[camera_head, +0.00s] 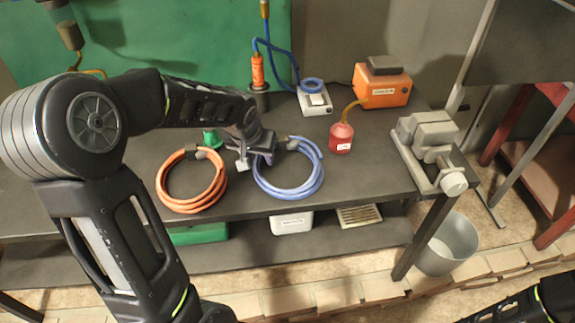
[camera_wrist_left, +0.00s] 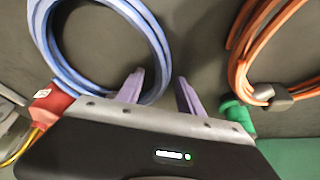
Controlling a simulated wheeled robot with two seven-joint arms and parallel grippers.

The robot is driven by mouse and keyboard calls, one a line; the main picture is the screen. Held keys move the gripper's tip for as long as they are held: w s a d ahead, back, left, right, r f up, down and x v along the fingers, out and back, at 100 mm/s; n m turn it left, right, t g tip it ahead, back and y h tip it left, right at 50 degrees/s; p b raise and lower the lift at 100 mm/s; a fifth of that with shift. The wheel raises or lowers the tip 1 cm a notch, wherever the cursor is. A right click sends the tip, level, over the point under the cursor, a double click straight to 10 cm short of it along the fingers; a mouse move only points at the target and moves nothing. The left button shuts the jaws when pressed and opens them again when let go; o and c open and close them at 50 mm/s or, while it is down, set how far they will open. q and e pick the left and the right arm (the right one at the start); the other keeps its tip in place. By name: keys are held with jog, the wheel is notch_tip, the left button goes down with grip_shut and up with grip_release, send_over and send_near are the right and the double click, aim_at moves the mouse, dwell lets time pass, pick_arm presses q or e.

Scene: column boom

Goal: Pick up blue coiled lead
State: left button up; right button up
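The blue coiled lead (camera_head: 313,183) lies flat on the dark bench, a ring with a dark clip at its upper left. My left gripper (camera_head: 256,163) hangs over the coil's upper left edge, fingers down. In the left wrist view, my left gripper (camera_wrist_left: 160,78) is open, its two fingers apart. One side of the blue coiled lead (camera_wrist_left: 88,81) passes between the fingers in that picture, with no grip on it; the height gap cannot be told. My right gripper is out of view; only part of that arm shows at bottom right.
An orange coiled lead (camera_head: 214,199) lies just left, with a green object (camera_head: 209,138) behind it. A grey vise-like device (camera_head: 420,140) sits at the right end. An orange box (camera_head: 382,90) stands behind.

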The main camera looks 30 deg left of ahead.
pick_arm(q)
grip_shut()
dwell(1.2)
